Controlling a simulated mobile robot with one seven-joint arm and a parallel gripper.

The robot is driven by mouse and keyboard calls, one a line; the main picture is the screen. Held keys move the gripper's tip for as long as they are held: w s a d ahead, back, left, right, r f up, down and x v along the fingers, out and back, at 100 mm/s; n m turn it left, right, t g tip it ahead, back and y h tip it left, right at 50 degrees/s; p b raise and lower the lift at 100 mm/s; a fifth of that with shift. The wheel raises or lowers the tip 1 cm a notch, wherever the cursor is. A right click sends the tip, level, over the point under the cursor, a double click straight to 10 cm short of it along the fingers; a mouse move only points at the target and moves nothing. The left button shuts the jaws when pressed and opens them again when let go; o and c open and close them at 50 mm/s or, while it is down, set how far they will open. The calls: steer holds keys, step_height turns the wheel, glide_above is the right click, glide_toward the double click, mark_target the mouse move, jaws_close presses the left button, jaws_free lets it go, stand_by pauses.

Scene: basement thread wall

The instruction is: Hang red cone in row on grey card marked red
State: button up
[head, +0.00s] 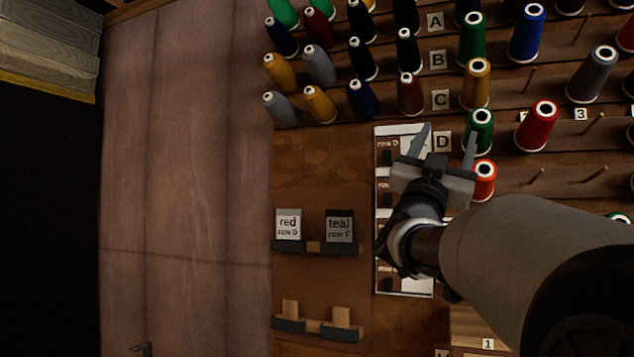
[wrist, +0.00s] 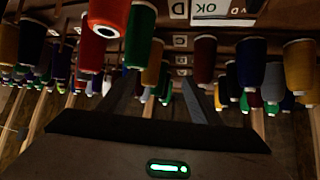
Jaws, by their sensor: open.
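My gripper (head: 446,136) is open and empty, its fingers pointing at the thread wall near the row label D (head: 442,142). In the wrist view its fingertips (wrist: 160,78) stand apart with nothing between them. A red cone (head: 485,181) stands just right of my gripper, partly hidden by it. Another red cone (head: 541,124) is on a peg farther right. A large red cone (wrist: 108,16) shows at the top left of the wrist view. The card marked "red row D" (head: 288,224) is pale and sits on a small ledge, left of a darker grey card marked "teal row F" (head: 340,228).
A green cone (head: 480,130) is close to the right fingertip. Several other cones fill the upper rows. Bare pegs (head: 594,125) show at the right. A white panel (head: 390,131) with row pictures is partly behind my arm. A lower ledge (head: 315,327) holds blank tan pieces.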

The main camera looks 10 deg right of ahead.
steer(key=w+a+f+n+t+y, duration=0.1)
steer(key=w+a+f+n+y, duration=0.2)
steer(key=a+f+n+y, duration=0.35)
steer(key=w+a+f+n+t+y, duration=0.1)
steer(key=w+a+f+n+y, duration=0.25)
steer(key=f+y, duration=0.6)
steer(key=s+a+f+n+g+y, duration=0.1)
steer(key=s+a+f+g+y, duration=0.15)
steer(key=a+f, duration=0.2)
steer(key=s+a+f+n+g+y, duration=0.1)
steer(key=s+a+f, duration=0.25)
steer(key=f, duration=0.25)
steer(key=s+a+f+n+g, duration=0.3)
steer(key=s+f+g, duration=0.7)
steer(key=s+f, duration=1.35)
step_height(320, 180, up, 22)
steer(key=s+p, duration=0.1)
steer(key=p, duration=2)
steer(key=shift+y, duration=0.45)
steer(key=shift+a, duration=0.1)
steer(key=shift+c, duration=0.3)
